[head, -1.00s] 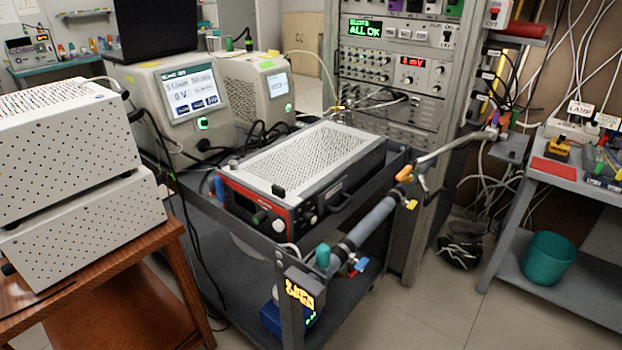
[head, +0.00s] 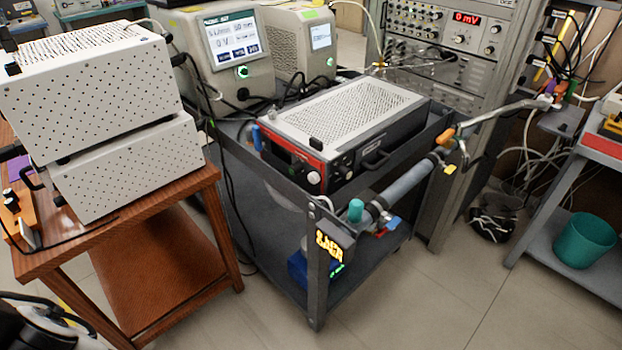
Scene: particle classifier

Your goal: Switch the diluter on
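No readable label in the head view marks the diluter. A grey box with a red and black front and a perforated top (head: 345,118) sits on the dark cart's upper shelf. Its front carries a pale round knob (head: 314,178) and other small controls; whether it is powered is too small to tell. Behind it a cream instrument with a lit screen (head: 232,38) has a green-lit round button (head: 242,72). A second cream unit with a small lit screen (head: 320,37) stands beside it. My gripper is not in view.
Two stacked white perforated boxes (head: 125,180) stand on a wooden table (head: 165,262) at left. The dark cart (head: 317,285) has a pipe (head: 405,182) along its right side. A teal bin (head: 586,240) sits on a low shelf at right. Floor in front is clear.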

